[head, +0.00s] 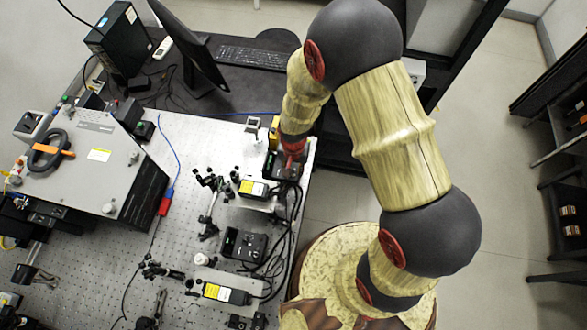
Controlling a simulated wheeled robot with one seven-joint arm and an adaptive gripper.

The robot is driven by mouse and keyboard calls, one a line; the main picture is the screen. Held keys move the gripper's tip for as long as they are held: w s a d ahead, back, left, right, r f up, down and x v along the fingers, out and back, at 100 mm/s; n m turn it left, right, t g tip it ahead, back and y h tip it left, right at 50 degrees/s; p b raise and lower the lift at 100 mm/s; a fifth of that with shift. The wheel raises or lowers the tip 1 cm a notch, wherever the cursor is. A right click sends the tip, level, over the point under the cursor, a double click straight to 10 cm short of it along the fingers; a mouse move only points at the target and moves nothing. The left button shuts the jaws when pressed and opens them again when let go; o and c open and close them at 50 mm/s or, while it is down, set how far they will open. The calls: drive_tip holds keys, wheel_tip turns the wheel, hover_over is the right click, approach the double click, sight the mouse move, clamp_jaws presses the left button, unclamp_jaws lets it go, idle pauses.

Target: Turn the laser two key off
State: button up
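Two black laser heads with yellow and white labels lie on the perforated bench, an upper one (253,188) and a lower one (226,293). A black control box (244,246) sits between them. A second black box (287,170) is at the bench's right edge, above and right of the upper laser head. Which unit is laser two cannot be told, and no key can be made out. My gripper (291,157) is red and dark and reaches down at this second box. Its fingers are too small and covered to tell whether they are open or touch anything.
Black cables (284,240) loop along the bench's right edge. Small optics mounts (207,205) stand left of the lasers. A large grey instrument (92,160) fills the bench's left side. A monitor (196,50) and keyboard (252,57) stand behind. Clear floor (490,130) lies at right.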

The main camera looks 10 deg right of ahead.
drive_tip(key=shift+c, duration=0.6)
drive_tip(key=c, duration=0.4)
clamp_jaws()
drive_tip(key=shift+n, duration=0.3)
drive_tip(key=n+b, duration=0.1)
drive_tip(key=n, duration=0.2)
drive_tip(key=n+b, duration=0.1)
drive_tip(key=n, duration=0.3)
drive_tip(key=n+b, duration=0.1)
drive_tip(key=n, duration=0.4)
drive_tip(key=n+b, duration=0.1)
drive_tip(key=n, duration=0.4)
drive_tip(key=shift+w, duration=0.1)
drive_tip(key=shift+n, duration=0.3)
